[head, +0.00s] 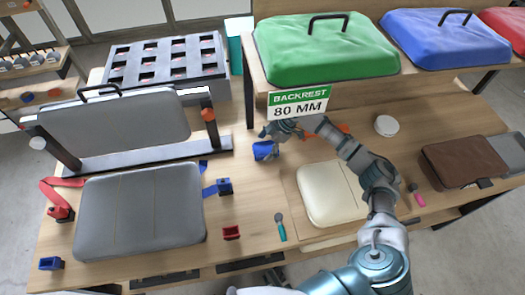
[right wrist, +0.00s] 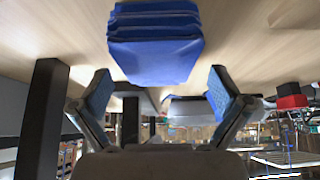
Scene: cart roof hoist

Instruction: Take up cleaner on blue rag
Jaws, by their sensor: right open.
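The blue rag (head: 263,151) is a small folded stack on the wooden bench, below the green backrest sign. In the right wrist view the blue rag (right wrist: 155,45) shows large, its layers stacked, ahead of my fingers. My right gripper (head: 270,136) is beside the rag in the head view. In the right wrist view my right gripper (right wrist: 160,90) has its fingers spread wide with nothing held between them. A white round tub (head: 386,125), perhaps the cleaner, stands on the bench to the right of my right arm. My left gripper is not in view.
A grey cushion (head: 140,210) lies at left, with another grey pad (head: 115,128) upright behind it. A cream pad (head: 332,194) lies under my right forearm. A shelf with a green cushion (head: 325,48) overhangs the back. Small clamps and screwdrivers lie nearby.

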